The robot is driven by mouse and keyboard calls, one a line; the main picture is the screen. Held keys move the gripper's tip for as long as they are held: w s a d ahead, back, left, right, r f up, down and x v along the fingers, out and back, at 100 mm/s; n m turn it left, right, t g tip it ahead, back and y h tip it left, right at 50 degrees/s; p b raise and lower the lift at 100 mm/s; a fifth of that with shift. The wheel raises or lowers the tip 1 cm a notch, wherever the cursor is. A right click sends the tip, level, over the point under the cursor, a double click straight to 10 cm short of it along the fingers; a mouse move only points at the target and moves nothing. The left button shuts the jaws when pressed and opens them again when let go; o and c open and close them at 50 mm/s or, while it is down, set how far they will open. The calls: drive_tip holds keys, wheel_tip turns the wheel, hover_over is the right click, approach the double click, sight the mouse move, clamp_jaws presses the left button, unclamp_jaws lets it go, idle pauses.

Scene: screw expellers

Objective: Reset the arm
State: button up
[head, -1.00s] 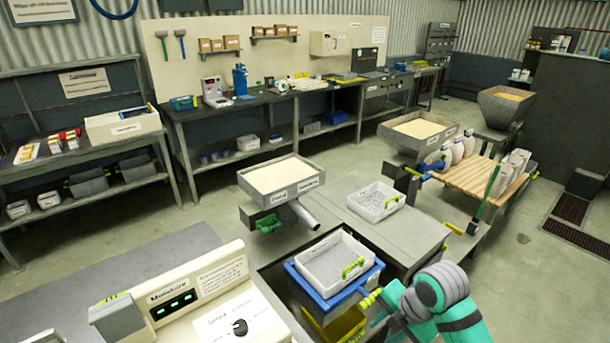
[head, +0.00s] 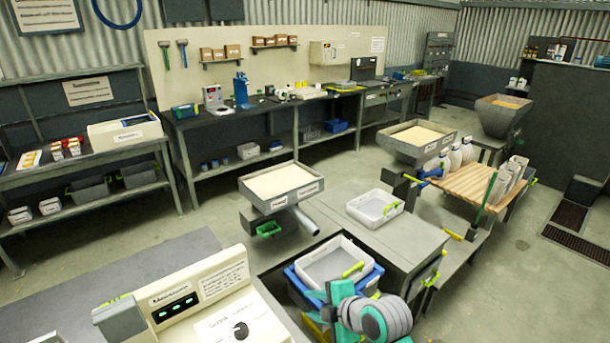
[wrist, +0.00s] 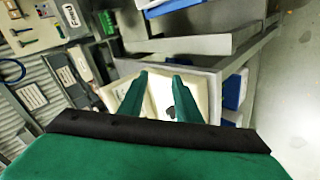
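My arm is teal and grey and shows at the bottom of the head view, folded in front of the blue bin (head: 296,281) and the white tray (head: 312,272) on it. My gripper (wrist: 161,76) shows in the wrist view as two green fingers standing apart. Nothing is held between them; a pale panel with a dark spot shows behind the gap. In the head view I cannot make out the fingertips clearly.
A moisture meter (head: 190,291) stands at the lower left. A square hopper (head: 281,203) and a grey bench with a white tray (head: 375,207) lie beyond my arm. A slatted wooden table (head: 470,187) with pale containers is at the right. Floor is open at far right.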

drive_tip(key=s+a+m+t, duration=0.1)
drive_tip(key=a+m+t, duration=0.1)
drive_tip(key=a+m, duration=0.2)
drive_tip(key=s+a+f+m+t, duration=0.1)
drive_tip(key=a+m+t, duration=0.1)
drive_tip(key=a+m, duration=0.2)
drive_tip(key=s+a+m+t, duration=0.1)
drive_tip(key=a+m+t, duration=0.2)
drive_tip(key=a+m, duration=0.1)
drive_tip(key=shift+f+m, duration=0.4)
drive_tip(key=shift+m, duration=0.3)
drive_tip(key=s+f+m, duration=0.1)
drive_tip(key=s, duration=0.1)
drive_tip(key=s+f+m+h, duration=0.1)
drive_tip(key=s+f+m+t+h, duration=0.1)
drive_tip(key=s+f+m, duration=0.1)
drive_tip(key=shift+s+d, duration=0.15)
drive_tip(key=shift+s, duration=0.15)
drive_tip(key=s+d+f+m+h, duration=0.1)
drive_tip(key=s+d, duration=0.2)
drive_tip(key=s, duration=0.8)
drive_tip(key=s+d+f+m+h, duration=0.1)
drive_tip(key=s+d, duration=0.2)
drive_tip(key=s, duration=0.7)
drive_tip(key=s+d+f+m+h, duration=0.1)
drive_tip(key=s+d+m+h, duration=0.1)
drive_tip(key=s, duration=0.9)
drive_tip(key=shift+s+d, duration=0.35)
drive_tip(key=shift+d, duration=0.35)
drive_tip(key=shift+o, duration=0.2)
